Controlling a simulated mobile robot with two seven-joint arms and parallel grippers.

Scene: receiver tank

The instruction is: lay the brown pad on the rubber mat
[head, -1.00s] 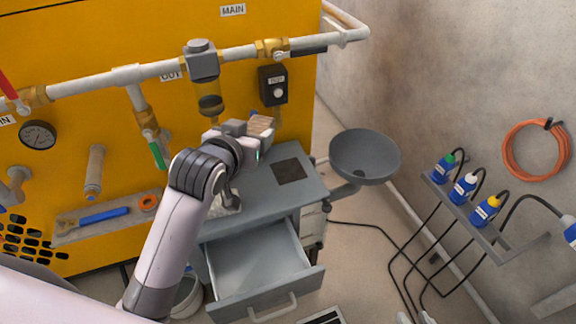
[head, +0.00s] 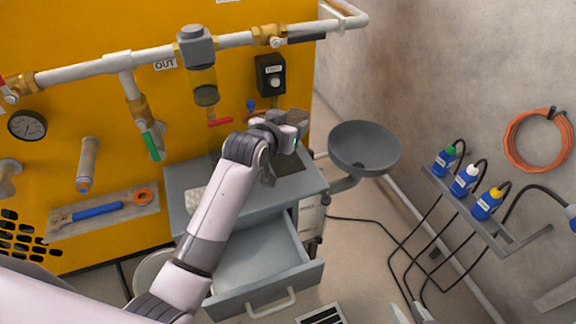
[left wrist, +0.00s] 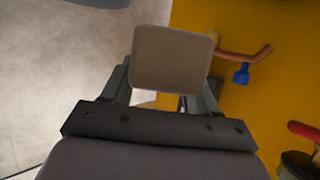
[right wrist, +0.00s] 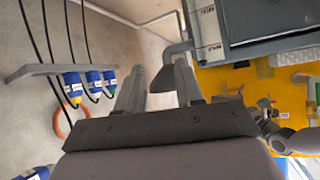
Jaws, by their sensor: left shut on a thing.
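The brown pad (head: 297,117) is at the tip of my left gripper (head: 282,128), over the back right of the grey cabinet top. In the left wrist view the pad (left wrist: 172,60) is a rounded taupe square between the fingers, which are shut on it. The rubber mat (head: 292,166) is a dark square flat on the right part of the cabinet top, partly hidden by my left wrist. The pad is above the mat, apart from it. My right gripper (right wrist: 158,88) is open and empty in the right wrist view; the head view does not show it.
The cabinet (head: 182,183) has its top drawer (head: 255,262) pulled open. A grey bowl (head: 364,148) stands right of it. Behind are a yellow panel with pipes, a red-handled valve (head: 220,122) and a black switch box (head: 270,75).

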